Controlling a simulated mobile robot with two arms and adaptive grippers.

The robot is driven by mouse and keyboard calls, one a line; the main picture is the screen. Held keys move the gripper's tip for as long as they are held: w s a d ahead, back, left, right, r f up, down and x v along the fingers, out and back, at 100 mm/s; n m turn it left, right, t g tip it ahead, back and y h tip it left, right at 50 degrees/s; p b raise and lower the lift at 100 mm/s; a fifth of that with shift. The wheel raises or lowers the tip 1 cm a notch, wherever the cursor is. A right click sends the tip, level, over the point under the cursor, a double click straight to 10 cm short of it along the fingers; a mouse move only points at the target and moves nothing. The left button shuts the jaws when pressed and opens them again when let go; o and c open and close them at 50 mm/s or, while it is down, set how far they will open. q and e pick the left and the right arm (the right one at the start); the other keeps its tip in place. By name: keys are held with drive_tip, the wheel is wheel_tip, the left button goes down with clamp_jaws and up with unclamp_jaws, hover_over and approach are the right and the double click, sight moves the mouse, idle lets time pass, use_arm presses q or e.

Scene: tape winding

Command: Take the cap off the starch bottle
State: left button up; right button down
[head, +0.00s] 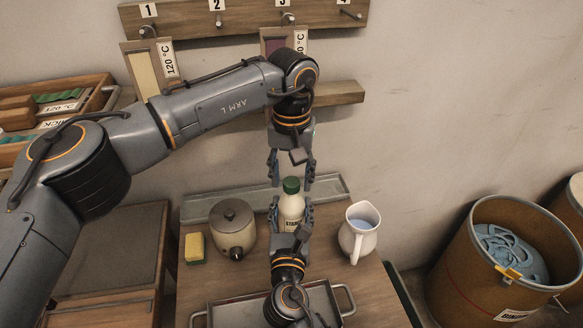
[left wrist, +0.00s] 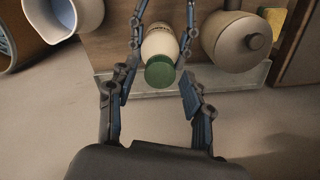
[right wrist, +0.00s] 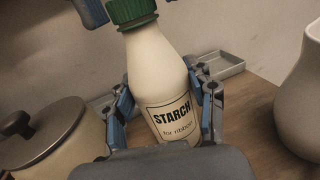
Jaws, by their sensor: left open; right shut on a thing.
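The starch bottle (head: 291,212) is cream white with a dark green cap (head: 291,185) on its top. It stands upright or nearly so over the table. My right gripper (head: 290,208) is shut around the bottle's body, and the right wrist view shows its fingers on both sides of the bottle (right wrist: 157,75) and its STARCH label. My left gripper (head: 291,180) points down from above, open, with its fingers on either side of the cap. In the left wrist view the green cap (left wrist: 160,72) lies between the spread fingers, with gaps on both sides.
A lidded pot (head: 233,230) and a yellow sponge (head: 195,247) stand left of the bottle. A white jug (head: 357,235) stands to its right. A metal tray (head: 230,312) lies in front, and a narrow metal ledge (head: 333,187) runs behind.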

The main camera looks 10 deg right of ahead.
use_arm(q)
clamp_jaws()
drive_tip(key=n, duration=0.4)
drive_tip(key=shift+n, duration=0.3)
drive_tip(key=n, duration=0.6)
drive_tip(key=shift+n, duration=0.3)
drive_tip(key=n, duration=0.8)
drive_tip(key=shift+r+n, duration=0.1)
drive_tip(key=shift+n, duration=0.2)
drive_tip(key=n, duration=0.7)
drive_tip(key=shift+n, duration=0.3)
